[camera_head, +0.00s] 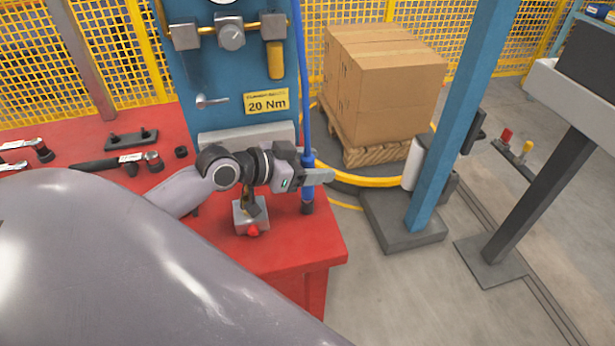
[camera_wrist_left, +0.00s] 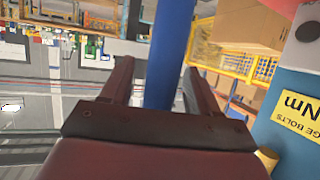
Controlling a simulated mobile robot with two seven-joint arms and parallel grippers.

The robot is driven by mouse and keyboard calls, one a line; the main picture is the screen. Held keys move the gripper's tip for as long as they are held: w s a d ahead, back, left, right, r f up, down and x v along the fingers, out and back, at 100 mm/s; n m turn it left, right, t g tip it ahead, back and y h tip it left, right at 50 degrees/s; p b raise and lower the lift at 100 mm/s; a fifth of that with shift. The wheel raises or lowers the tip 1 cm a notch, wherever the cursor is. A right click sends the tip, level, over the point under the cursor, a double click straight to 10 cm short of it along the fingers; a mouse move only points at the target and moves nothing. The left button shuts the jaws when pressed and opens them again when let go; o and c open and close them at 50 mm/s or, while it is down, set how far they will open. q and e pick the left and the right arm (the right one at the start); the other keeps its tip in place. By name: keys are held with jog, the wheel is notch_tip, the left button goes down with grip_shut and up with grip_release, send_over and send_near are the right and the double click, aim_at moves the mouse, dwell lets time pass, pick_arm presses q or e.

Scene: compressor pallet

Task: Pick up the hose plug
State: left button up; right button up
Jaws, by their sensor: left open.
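The blue hose (camera_head: 302,75) hangs down beside the blue panel. Its plug is a blue sleeve (camera_head: 308,192) with a dark tip (camera_head: 307,208), near the right edge of the red bench. My left gripper (camera_head: 319,176) is at the plug's height, and its fingers cover part of the plug. In the left wrist view, the blue hose or plug (camera_wrist_left: 169,55) stands between the two open fingers (camera_wrist_left: 150,90). I cannot tell whether a finger touches it. My right gripper is not in view.
The red bench (camera_head: 290,250) holds a grey block with a red button (camera_head: 252,230), close under my left wrist, and several tools at left. The blue panel (camera_head: 235,75) stands behind. A blue post (camera_head: 455,120) and cartons (camera_head: 385,85) on a pallet are to the right.

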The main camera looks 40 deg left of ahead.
pick_arm(q)
jog(key=shift+w+d+f, duration=0.15)
jog(key=shift+w, duration=0.1)
grip_shut()
